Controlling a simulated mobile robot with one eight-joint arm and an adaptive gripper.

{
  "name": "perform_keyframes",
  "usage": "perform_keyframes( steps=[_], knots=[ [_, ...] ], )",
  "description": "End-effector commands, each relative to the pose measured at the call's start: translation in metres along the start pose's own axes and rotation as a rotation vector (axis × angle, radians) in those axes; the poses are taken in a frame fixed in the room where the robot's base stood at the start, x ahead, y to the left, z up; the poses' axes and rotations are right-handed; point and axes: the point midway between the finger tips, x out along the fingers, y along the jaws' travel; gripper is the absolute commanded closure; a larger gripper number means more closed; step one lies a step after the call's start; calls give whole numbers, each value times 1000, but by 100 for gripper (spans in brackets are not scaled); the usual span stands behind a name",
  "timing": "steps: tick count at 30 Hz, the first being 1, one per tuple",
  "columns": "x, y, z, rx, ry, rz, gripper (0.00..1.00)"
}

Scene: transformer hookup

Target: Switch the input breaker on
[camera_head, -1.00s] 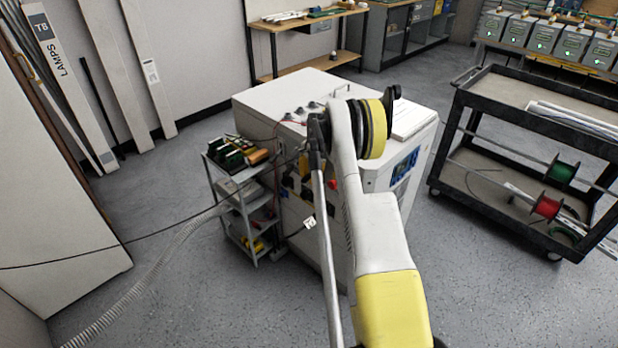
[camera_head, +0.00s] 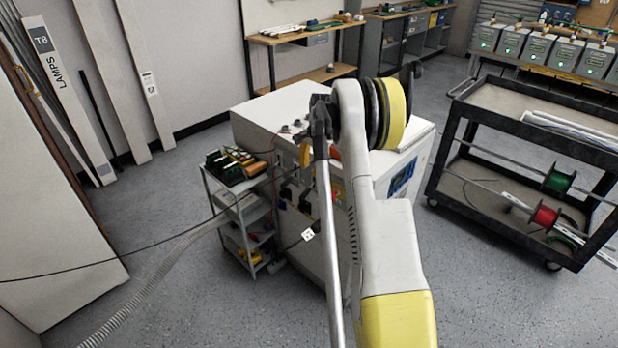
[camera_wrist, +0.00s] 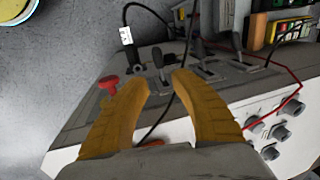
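The white transformer cabinet (camera_head: 262,112) stands in the middle of the head view, its panel side largely behind my arm. In the wrist view, its grey panel carries several black-handled levers; one lever (camera_wrist: 159,64) lies just beyond the gap between my fingertips. Other levers (camera_wrist: 196,50) are to its right. No label shows which is the input breaker. My gripper (camera_wrist: 160,84) has its two orange fingers apart with nothing between the tips; contact with the lever cannot be told. In the head view, only part of an orange finger shows beside my arm.
A red knob (camera_wrist: 108,84) is by the left finger. Black and red cables cross the panel, and round knobs (camera_wrist: 281,132) sit lower right. A small grey cart (camera_head: 240,212) stands close left of the cabinet; a black cart (camera_head: 490,190) with spools stands right.

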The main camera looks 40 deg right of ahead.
Motion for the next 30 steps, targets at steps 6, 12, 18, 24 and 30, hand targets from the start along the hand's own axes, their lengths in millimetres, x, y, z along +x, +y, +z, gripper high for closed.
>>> perform_keyframes(
  steps=[6, 12, 18, 24, 30],
  knots=[
    [-9, 0, 0, 0, 0, 0, 72],
    [-8, 0, 0, 0, 0, 0, 72],
    [-8, 0, 0, 0, 0, 0, 72],
    [-27, -8, 18, -49, 8, -9, 72],
    [-104, -22, 98, -269, 50, -50, 72]
  ],
)
